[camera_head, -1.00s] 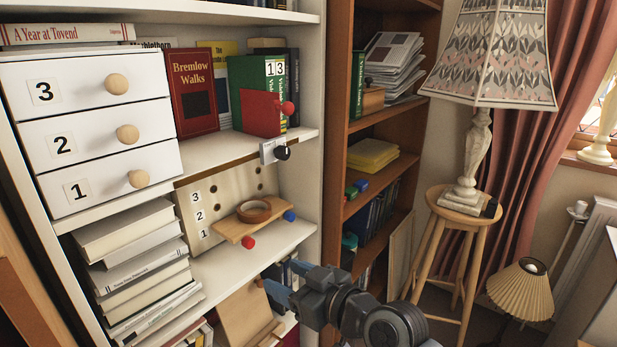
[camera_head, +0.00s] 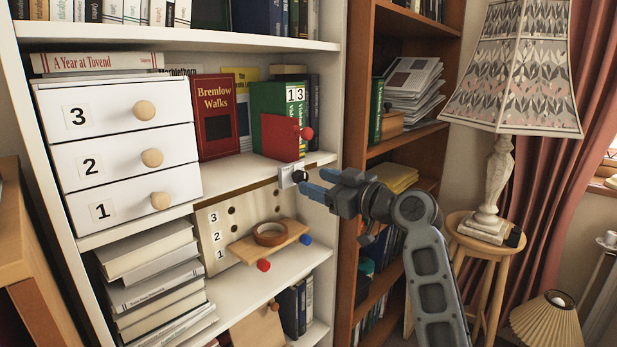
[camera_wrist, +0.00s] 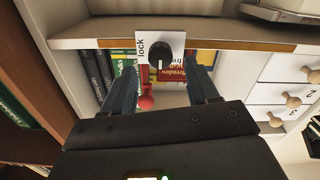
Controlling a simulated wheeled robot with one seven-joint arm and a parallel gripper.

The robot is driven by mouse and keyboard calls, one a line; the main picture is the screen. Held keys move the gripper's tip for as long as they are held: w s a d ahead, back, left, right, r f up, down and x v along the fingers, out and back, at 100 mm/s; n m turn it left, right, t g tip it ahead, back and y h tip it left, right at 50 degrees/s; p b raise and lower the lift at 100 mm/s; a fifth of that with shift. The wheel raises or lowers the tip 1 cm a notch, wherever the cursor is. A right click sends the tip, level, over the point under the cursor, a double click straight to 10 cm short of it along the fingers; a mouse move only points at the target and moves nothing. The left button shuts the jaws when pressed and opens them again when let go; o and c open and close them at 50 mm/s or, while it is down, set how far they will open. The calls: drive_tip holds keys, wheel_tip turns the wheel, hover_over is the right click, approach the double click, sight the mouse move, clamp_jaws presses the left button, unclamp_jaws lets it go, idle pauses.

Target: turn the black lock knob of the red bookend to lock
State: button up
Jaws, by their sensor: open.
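The red bookend (camera_head: 281,138) stands upright on the shelf against a green book, with a red ball (camera_head: 307,133) on its right side. The black lock knob (camera_head: 299,176) is on a white plate (camera_head: 286,175) at the shelf's front edge, below the bookend. In the wrist view the knob (camera_wrist: 160,55) carries a pale line pointing down the picture, and the word "lock" is at the plate's left. My gripper (camera_head: 309,183) is open, its blue fingertips close to the knob. In the wrist view the knob lies between the fingers' lines (camera_wrist: 163,70); contact cannot be told.
White numbered drawers (camera_head: 125,165) stand left on the same shelf. Below, a wooden ledge (camera_head: 270,244) bears a tape ring, with red and blue knobs. A brown bookcase (camera_head: 378,22) is on the right, beside a lamp on a stool (camera_head: 470,228).

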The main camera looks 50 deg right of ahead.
sight(304, 178)
drive_tip(key=shift+w+a, duration=0.1)
drive_tip(key=shift+w, duration=1.9)
drive_tip(key=shift+c, duration=0.2)
drive_tip(key=c, duration=1)
